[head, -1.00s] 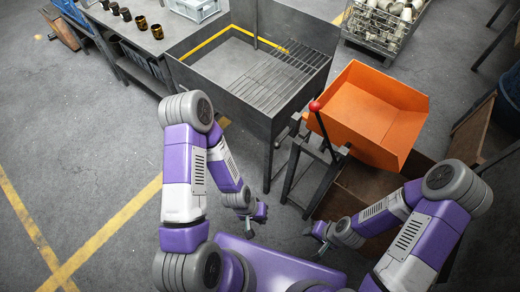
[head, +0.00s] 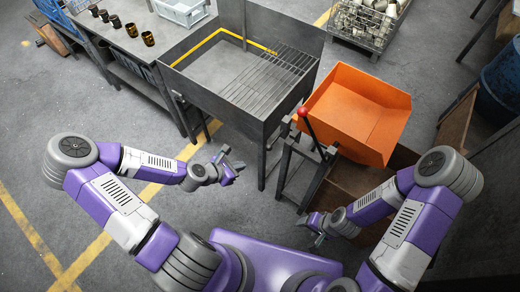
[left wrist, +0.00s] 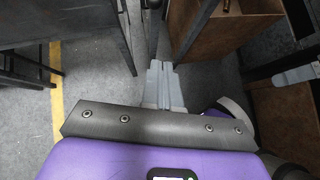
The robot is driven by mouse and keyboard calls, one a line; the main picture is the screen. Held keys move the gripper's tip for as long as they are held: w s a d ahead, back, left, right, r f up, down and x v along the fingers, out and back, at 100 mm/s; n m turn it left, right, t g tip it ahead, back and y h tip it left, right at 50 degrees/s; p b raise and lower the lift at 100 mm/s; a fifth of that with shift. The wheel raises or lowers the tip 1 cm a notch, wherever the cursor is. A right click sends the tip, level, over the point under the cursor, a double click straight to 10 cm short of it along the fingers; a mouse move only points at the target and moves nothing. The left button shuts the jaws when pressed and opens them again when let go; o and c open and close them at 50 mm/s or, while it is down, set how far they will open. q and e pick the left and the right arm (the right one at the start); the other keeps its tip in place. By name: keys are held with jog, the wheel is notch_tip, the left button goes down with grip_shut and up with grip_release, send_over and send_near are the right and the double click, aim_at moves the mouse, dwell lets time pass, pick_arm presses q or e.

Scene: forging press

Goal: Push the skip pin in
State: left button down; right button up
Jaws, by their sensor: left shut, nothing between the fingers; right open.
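The orange skip (head: 355,112) sits tilted on a dark stand (head: 300,165) right of centre in the head view. A lever with a red knob (head: 302,112) rises at its left side. I cannot make out the skip pin for certain. My left gripper (head: 233,163) is shut and empty, in the air left of the stand and apart from it. Its closed fingers also show in the left wrist view (left wrist: 157,85). My right gripper (head: 314,228) is open, low in front of the stand, and apart from the skip.
A dark metal table with a grate (head: 265,80) stands behind my left gripper. A workbench (head: 130,40) with several dark cups and a pale crate (head: 182,10) is at the back left. A wire basket of parts (head: 368,25) is at the back. The floor at left is clear.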

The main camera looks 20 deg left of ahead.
pick_arm(q)
jog(key=shift+w+a+r+n, duration=0.2)
jog(key=shift+a+r+n, duration=0.3)
jog(key=shift+n, duration=0.2)
jog(key=shift+f, duration=0.1)
jog(key=w+d+f+b, duration=0.1)
jog(key=w+d+f, duration=0.4)
jog(key=w, duration=0.4)
jog(key=shift+w+d+f, duration=0.4)
jog(key=shift+d, duration=0.05)
